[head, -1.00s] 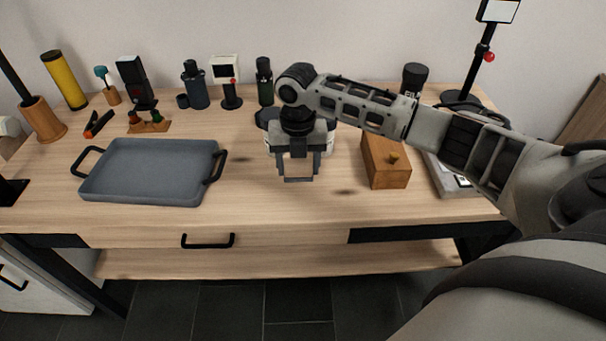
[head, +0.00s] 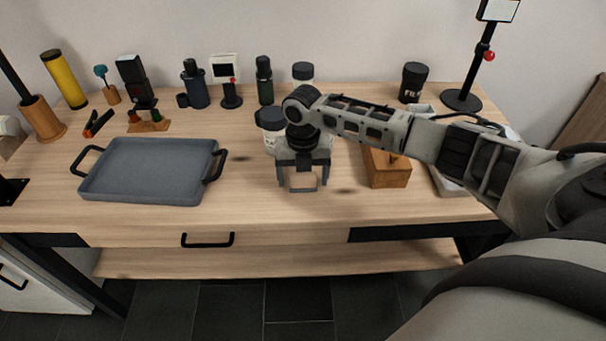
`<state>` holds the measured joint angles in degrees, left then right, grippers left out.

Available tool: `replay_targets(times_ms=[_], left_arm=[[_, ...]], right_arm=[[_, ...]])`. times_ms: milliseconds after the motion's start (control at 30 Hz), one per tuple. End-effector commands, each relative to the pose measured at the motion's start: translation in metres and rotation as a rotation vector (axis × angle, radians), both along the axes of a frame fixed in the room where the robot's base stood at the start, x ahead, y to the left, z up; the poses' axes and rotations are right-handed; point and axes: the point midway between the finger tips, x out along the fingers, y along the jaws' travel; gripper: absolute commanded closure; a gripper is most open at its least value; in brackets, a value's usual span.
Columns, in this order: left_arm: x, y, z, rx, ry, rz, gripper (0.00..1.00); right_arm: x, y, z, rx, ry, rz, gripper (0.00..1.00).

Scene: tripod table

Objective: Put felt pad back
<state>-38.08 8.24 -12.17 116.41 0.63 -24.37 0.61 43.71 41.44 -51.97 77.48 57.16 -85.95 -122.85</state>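My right gripper (head: 303,187) is over the front middle of the table, pointing down. Its fingers stand apart, with bare wood showing between them; a thin line shows low between the tips, and I cannot tell what it is. I cannot make out a felt pad; it may be hidden or too small to tell. A wooden box (head: 390,174) with a small knob on its front stands to the right of the gripper, partly behind my forearm. My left gripper is not in view.
A grey tray (head: 150,172) with black handles lies on the left of the table (head: 245,205). A dark-lidded white jar (head: 270,121) stands just behind my gripper. Bottles, a small screen (head: 225,67) and a black cup (head: 413,82) line the back. The front middle strip is clear.

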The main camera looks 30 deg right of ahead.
Motion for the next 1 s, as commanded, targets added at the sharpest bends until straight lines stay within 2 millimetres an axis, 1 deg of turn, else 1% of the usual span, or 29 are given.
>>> replay_targets(times_ms=[200,333,467,700,833,1000], left_arm=[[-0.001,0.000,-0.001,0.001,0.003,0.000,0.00],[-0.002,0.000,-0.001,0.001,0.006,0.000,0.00],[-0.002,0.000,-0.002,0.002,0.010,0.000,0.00],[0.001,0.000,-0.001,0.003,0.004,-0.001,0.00],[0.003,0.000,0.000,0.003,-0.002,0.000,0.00],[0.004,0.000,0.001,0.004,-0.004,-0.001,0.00]], right_arm=[[0.000,0.000,0.001,0.000,0.000,0.000,0.21],[0.001,0.000,0.011,0.000,-0.001,0.000,0.21],[0.001,0.000,0.035,0.001,-0.005,0.001,0.21],[0.001,0.000,0.087,0.000,-0.005,0.000,0.21],[0.001,0.000,0.108,0.001,-0.003,0.000,0.21],[0.000,0.000,0.122,0.001,-0.001,-0.001,0.21]])
